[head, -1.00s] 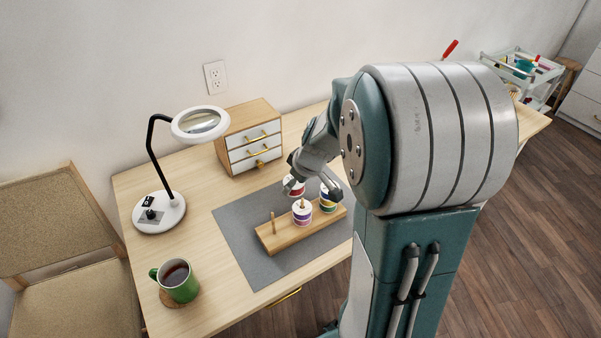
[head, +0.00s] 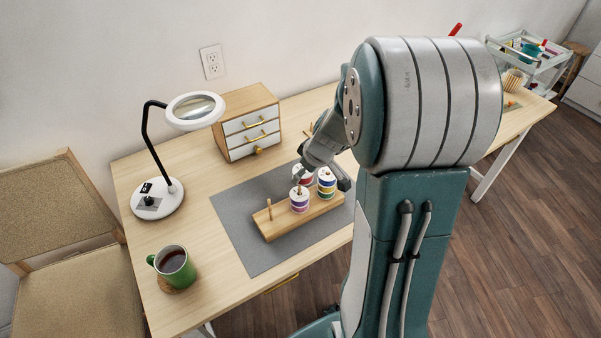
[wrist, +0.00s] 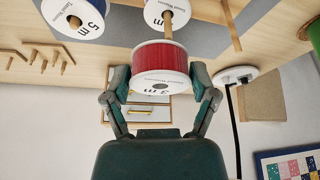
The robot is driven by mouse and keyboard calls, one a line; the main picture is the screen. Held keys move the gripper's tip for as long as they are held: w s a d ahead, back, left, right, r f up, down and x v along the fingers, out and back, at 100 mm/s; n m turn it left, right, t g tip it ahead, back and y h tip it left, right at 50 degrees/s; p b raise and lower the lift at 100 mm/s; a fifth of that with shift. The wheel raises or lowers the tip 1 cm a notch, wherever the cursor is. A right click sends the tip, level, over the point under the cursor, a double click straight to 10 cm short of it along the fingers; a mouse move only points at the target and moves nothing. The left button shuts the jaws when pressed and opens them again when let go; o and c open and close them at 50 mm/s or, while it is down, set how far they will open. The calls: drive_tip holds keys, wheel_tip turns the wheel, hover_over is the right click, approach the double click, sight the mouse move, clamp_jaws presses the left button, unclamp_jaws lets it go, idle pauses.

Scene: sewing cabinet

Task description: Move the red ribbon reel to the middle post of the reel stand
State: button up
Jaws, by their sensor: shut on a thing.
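The red ribbon reel (wrist: 160,62) is shut between both fingers of my gripper (wrist: 160,78) in the wrist view. In the head view, the red reel (head: 303,178) is partly hidden by my gripper (head: 316,174) and by the reel in front. The wooden reel stand (head: 283,224) lies on the grey mat. Its left post (head: 269,209) is bare. A white-and-purple reel (head: 299,201) is on the middle post, whose tip (wrist: 168,22) shows in the wrist view. Reels with blue, green and yellow bands (head: 327,182) are on the right post. The red reel's height above the mat is unclear.
A small drawer cabinet (head: 248,122) stands behind the mat (head: 235,215). A magnifier lamp (head: 194,110) and a green mug (head: 174,265) are to the left. A pegged wooden rack (wrist: 40,62) shows in the wrist view. The mat's front left is clear.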

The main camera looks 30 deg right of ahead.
drive_tip(key=shift+d, duration=0.55)
drive_tip(key=shift+a, duration=0.7)
drive_tip(key=shift+a, duration=0.4)
drive_tip(key=shift+d, duration=0.15)
drive_tip(key=shift+f, duration=2.3)
idle(0.7)
drive_tip(key=o, duration=0.9)
drive_tip(key=shift+c, duration=0.2)
